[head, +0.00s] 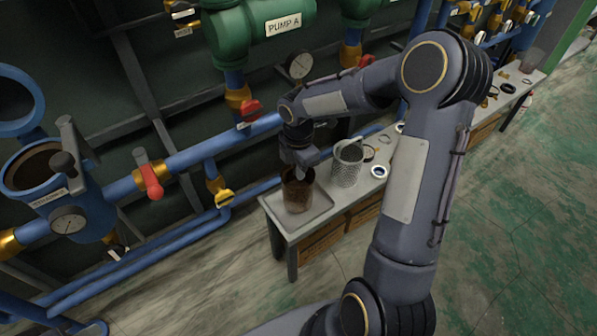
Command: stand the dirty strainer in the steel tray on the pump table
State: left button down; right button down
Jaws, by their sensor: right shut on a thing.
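The dirty strainer (298,194), a brown, crusted open cylinder, is upright over the steel tray (322,208) at the near left end of the pump table (291,240). Its lower end appears to be at the tray floor; I cannot tell whether it bears fully on it. My right gripper (301,168) points down at the strainer's top rim and is shut on it. The fingertips are small and partly hidden against the rim. My left gripper is not in view.
A clean grey mesh strainer (347,164) stands just right of the tray. Rings and small parts lie further along the table, partly behind my arm. Blue pipes with a red valve handle (151,180) and an open blue housing (38,168) are at left.

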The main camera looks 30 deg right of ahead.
jog(key=shift+f, duration=0.3)
jog(key=shift+f, duration=0.2)
jog(key=c, duration=1.6)
grip_release()
jog(key=shift+o, duration=0.2)
jog(key=shift+r, duration=0.1)
